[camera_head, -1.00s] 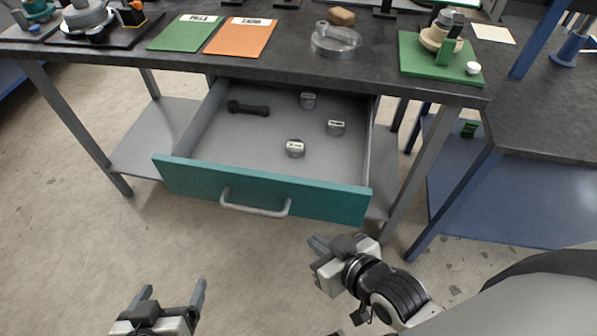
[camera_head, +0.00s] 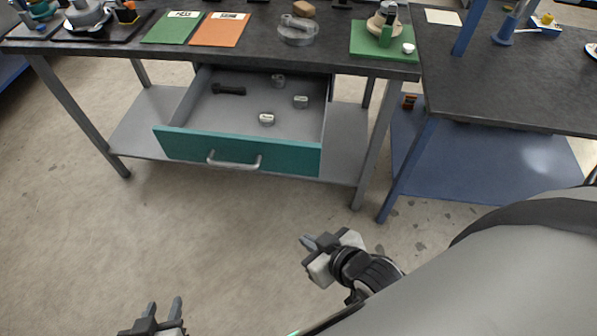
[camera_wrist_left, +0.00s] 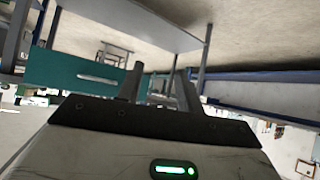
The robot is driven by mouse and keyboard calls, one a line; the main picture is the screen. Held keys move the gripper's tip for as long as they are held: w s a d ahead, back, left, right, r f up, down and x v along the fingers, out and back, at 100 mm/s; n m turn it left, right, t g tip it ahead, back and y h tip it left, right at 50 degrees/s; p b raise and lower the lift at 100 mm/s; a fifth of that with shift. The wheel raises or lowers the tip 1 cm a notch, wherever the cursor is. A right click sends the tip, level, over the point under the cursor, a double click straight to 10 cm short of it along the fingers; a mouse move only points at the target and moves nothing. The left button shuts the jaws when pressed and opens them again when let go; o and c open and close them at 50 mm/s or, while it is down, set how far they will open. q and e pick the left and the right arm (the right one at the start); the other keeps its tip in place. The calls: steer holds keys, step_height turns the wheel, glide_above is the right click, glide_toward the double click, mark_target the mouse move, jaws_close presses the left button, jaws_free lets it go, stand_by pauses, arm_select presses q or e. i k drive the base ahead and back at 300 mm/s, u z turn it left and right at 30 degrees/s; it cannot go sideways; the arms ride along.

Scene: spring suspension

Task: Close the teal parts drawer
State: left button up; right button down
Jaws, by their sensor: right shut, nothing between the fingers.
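The teal parts drawer (camera_head: 285,155) is pulled out under the dark workbench, with a grey bar handle (camera_head: 234,162) on its front. Inside lie a black dumbbell-shaped part (camera_head: 229,89) and three small labelled round parts, one of them near the front (camera_head: 267,118). The teal front also shows in the left wrist view (camera_wrist_left: 60,72), left of my fingers. My left gripper (camera_head: 163,306) is open and empty, low in the head view and well short of the drawer. My right gripper (camera_head: 314,242) is shut and empty, below and right of the drawer front, not touching it.
The workbench top (camera_head: 130,50) holds a green folder (camera_head: 172,28), an orange folder (camera_head: 220,30), a glass dish (camera_head: 298,32) and a green-based fixture (camera_head: 385,40). A blue-legged bench (camera_head: 480,160) stands to the right. The floor before the drawer is clear.

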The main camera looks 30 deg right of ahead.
mark_target(223, 129)
steer(key=u, duration=0.95)
steer(key=i, duration=0.4)
steer(key=z, duration=1.6)
